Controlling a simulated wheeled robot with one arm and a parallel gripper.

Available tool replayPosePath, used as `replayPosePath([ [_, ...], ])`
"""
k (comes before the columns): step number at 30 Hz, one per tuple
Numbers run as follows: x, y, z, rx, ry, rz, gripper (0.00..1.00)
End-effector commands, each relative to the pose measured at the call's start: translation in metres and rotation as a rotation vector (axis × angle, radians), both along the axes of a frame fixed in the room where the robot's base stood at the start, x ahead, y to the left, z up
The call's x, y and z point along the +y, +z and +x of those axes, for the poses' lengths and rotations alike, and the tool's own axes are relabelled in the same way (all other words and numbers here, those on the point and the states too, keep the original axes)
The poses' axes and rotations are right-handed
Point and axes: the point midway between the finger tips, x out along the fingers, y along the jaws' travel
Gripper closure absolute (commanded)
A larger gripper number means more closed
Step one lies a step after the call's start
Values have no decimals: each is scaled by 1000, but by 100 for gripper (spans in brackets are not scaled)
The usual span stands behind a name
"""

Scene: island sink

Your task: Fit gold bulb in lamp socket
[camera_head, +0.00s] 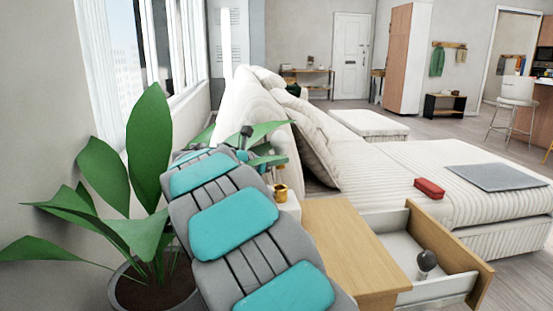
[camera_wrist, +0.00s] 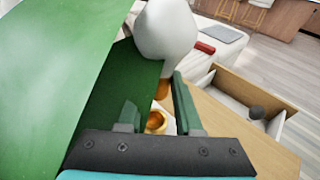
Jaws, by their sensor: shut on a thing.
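My gripper (camera_wrist: 158,106) is shut on the gold bulb (camera_wrist: 162,90), which shows as a small gold patch between the green fingers in the wrist view.
A large-leaved plant (camera_head: 149,135) stands left of my arm, its leaves close to the gripper. The wooden cabinet (camera_head: 345,240) has an open drawer (camera_head: 400,250) holding a dark bulb (camera_head: 427,262). A white sofa (camera_head: 385,165) with pillows lies behind, bearing a red box (camera_head: 429,188).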

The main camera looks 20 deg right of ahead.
Motion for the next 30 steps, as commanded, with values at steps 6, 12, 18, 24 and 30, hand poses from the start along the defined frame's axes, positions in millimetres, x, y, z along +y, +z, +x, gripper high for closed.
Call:
replayPosePath([
  [6,0,1,0,0,0,-1,100],
  [12,0,0,0,0,0,-1,100],
  [18,0,-2,0,0,0,-1,100],
  [24,0,-7,0,0,0,-1,100],
  [30,0,-12,0,1,0,0,100],
])
